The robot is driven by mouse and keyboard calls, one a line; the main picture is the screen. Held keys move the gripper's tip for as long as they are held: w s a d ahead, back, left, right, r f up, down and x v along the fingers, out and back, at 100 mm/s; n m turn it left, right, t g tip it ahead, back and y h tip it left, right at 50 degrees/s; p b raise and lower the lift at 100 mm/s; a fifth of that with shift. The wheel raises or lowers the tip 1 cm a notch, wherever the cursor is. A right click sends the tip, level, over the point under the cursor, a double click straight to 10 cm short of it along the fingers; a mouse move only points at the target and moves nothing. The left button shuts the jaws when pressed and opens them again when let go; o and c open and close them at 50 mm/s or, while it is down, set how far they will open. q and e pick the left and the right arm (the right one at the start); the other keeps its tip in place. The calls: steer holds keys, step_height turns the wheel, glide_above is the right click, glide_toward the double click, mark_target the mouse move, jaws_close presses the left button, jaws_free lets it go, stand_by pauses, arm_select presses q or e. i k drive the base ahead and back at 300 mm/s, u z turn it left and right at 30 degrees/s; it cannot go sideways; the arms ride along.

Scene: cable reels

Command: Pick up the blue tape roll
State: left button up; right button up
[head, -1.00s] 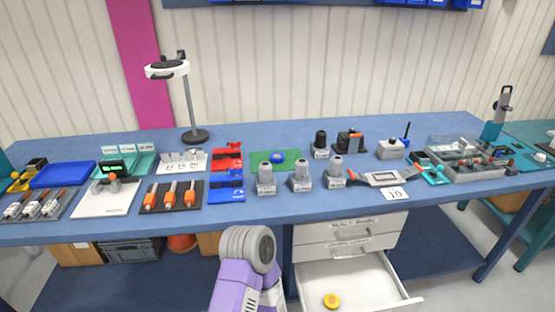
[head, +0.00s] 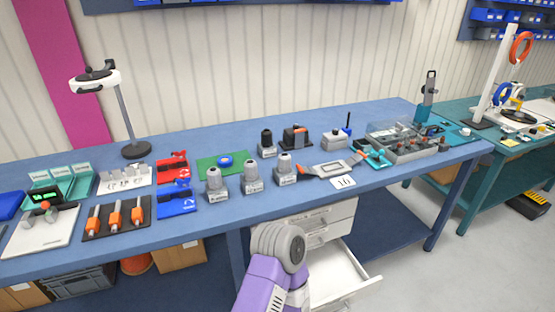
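The blue tape roll (head: 225,161) appears as a small blue ring lying on a green mat (head: 207,170) on the blue workbench (head: 330,205), behind a row of grey fittings. Neither gripper shows in the head view. Only a purple and grey link of one of my arms is visible at the bottom centre, in front of the bench and well apart from the roll.
Grey fittings (head: 251,180) stand just in front of the mat. Red (head: 174,168) and blue tools lie to its left. A drawer (head: 335,282) is pulled open below the bench. At right, a teal table (head: 478,150) holds a stand with orange and blue rings.

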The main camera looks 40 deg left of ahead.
mark_target(224, 161)
steer(key=z, duration=0.7)
steer(key=i, duration=1.45)
steer(key=u, duration=2.35)
